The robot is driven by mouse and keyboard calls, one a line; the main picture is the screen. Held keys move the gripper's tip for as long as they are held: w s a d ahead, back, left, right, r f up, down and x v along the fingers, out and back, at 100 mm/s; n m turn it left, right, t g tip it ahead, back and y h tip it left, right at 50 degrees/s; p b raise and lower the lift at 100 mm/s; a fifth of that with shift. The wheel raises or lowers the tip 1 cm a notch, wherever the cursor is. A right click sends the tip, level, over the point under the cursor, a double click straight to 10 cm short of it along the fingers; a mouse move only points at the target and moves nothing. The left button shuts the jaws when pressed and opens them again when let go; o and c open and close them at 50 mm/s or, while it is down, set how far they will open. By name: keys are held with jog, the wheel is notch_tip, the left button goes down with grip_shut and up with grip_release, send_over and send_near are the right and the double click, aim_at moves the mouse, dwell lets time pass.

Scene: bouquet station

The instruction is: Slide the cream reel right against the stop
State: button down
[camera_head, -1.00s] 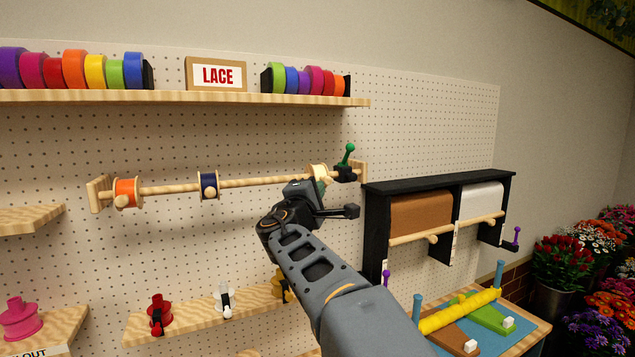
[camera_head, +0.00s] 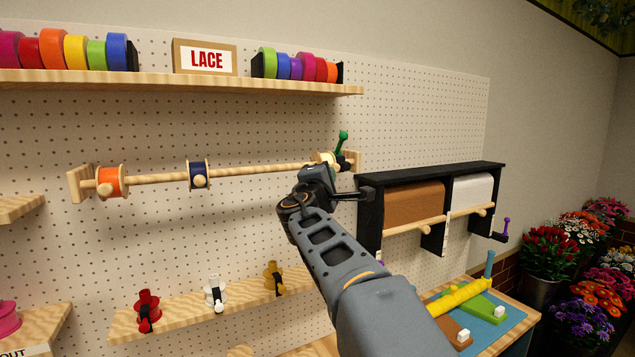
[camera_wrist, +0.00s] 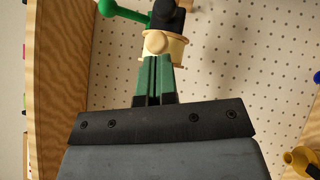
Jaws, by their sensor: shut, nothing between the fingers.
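The cream reel (camera_head: 324,158) sits at the right end of the wooden rod, with the dark stop (camera_head: 345,164) and its green lever just to its right. In the wrist view the cream reel (camera_wrist: 176,50), with a round wooden knob, lies just beyond my fingertips. The black stop (camera_wrist: 168,14) is close up against the reel's far side; I cannot tell whether a thin gap remains. My gripper (camera_wrist: 155,58) is shut and empty. Its green fingers are at the reel's near side, seemingly touching it. In the head view my gripper (camera_head: 326,172) partly hides the reel.
An orange reel (camera_head: 108,183) and a navy reel (camera_head: 199,175) sit further left on the rod (camera_head: 255,172). A shelf (camera_head: 200,83) with ribbon rolls runs above. A black paper-roll holder (camera_head: 363,215) stands close to the right of my gripper.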

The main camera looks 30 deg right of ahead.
jog(key=w+a+f+b+v, duration=0.1)
jog(key=w+a+b+v, duration=0.1)
jog(key=b+v, duration=0.8)
jog(key=s+a+f+m+g+y+p, duration=0.2)
jog(key=f+g+y, duration=0.15)
jog(key=f, duration=0.75)
jog(key=s+a+f+m+g+y+p, duration=0.2)
jog(key=f+m+y, duration=0.15)
jog(key=f, duration=0.75)
jog(key=s+a+f+m+g+y, duration=0.2)
jog(key=s+a+f+y, duration=0.1)
jog(key=s+f, duration=0.3)
jog(key=s+a+f+m+g+y, duration=0.2)
jog(key=s+f, duration=0.4)
jog(key=f, duration=0.4)
jog(key=a+m+y, duration=0.1)
jog(key=y, duration=0.1)
jog(key=shift+a+m+y, duration=0.25)
jog(key=shift+m+y, duration=0.1)
jog(key=shift+y, duration=0.05)
